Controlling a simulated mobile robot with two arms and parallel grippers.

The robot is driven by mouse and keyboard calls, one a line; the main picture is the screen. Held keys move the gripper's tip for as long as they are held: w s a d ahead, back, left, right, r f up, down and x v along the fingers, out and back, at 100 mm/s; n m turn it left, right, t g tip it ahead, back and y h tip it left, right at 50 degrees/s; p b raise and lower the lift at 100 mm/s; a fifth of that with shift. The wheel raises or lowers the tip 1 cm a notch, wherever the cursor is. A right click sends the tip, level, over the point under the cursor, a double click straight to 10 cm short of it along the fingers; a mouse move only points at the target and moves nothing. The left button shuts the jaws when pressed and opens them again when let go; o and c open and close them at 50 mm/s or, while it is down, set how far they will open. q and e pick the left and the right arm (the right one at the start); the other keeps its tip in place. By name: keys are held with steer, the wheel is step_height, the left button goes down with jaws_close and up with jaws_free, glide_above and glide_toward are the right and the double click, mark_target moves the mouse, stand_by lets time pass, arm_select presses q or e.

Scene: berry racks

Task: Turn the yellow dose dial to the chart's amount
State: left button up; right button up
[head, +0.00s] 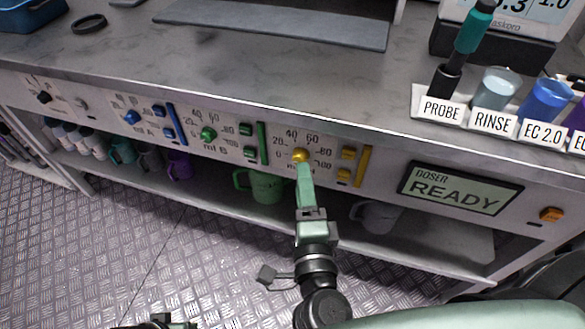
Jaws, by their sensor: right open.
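The yellow dose dial (301,156) is a round knob on the counter's front panel, with a scale of printed numbers around it; its pointer setting is too small to tell. My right gripper (304,171) reaches up from below, open, with its pale green fingers just below the dial and covering part of its scale. I cannot tell whether the fingers touch the dial. A dark part of what looks like my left gripper (160,323) shows at the bottom edge; its jaws are not clear. I see no chart in this view.
Green (208,134) and blue (132,117) dials sit left of the yellow one, yellow buttons (348,154) to its right. The doser display (460,189) reads READY. Mugs, including a green mug (265,186), stand on the shelf below. Labelled cups stand on the counter at right.

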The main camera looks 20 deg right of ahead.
mark_target(300, 158)
steer(key=shift+x, duration=2.35)
steer(key=shift+a, duration=0.1)
jaws_close()
